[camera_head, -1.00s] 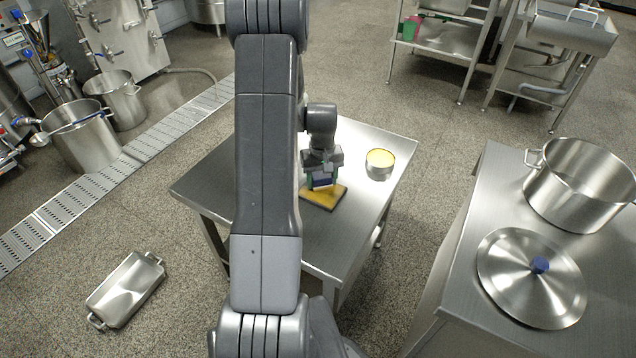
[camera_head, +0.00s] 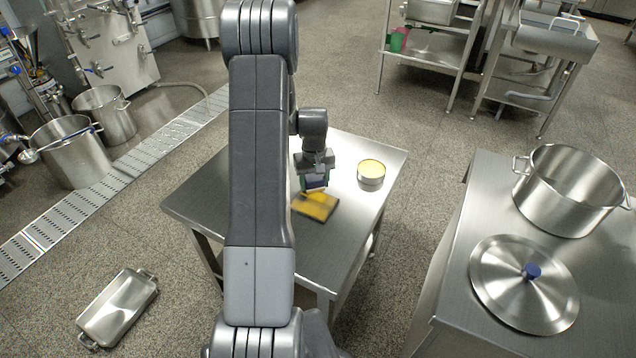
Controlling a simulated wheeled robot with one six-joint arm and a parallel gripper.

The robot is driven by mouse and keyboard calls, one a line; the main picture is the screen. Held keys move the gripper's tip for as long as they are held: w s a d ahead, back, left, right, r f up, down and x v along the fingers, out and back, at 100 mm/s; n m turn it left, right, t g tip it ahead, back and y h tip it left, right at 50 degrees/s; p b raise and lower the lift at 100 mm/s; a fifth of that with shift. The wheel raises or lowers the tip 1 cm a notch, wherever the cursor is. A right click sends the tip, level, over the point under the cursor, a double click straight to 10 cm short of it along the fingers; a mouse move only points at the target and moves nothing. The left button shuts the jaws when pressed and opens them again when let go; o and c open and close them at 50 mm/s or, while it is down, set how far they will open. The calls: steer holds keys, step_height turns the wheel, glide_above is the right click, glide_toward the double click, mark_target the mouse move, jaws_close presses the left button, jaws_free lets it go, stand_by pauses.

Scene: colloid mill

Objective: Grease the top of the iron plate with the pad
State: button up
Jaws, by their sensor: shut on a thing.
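The iron plate (camera_head: 323,212) is a flat dark square on the steel table (camera_head: 207,190). Yellow covers part of its top, mostly toward its left and middle, and dark metal shows on the right and near side. A round metal tin (camera_head: 371,181) with yellow content stands to the right of the plate.
My arm hides the table's left middle. A counter (camera_head: 446,249) at the right bears a large pot (camera_head: 560,205) and a lid (camera_head: 500,290) with a blue knob. A steel tray (camera_head: 118,308) lies on the floor at lower left.

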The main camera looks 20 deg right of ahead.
steer(key=shift+s+a+b, duration=0.45)
steer(key=shift+s+a, duration=1.25)
steer(key=shift+a, duration=0.2)
steer(key=shift+s+a+b, duration=0.45)
steer(key=shift+s+a, duration=1.25)
steer(key=shift+a, duration=0.2)
steer(key=shift+r, duration=0.1)
steer(key=shift+r+p, duration=2.1)
steer(key=shift+r, duration=0.85)
steer(key=shift+r+p, duration=1.05)
steer(key=shift+r, duration=0.45)
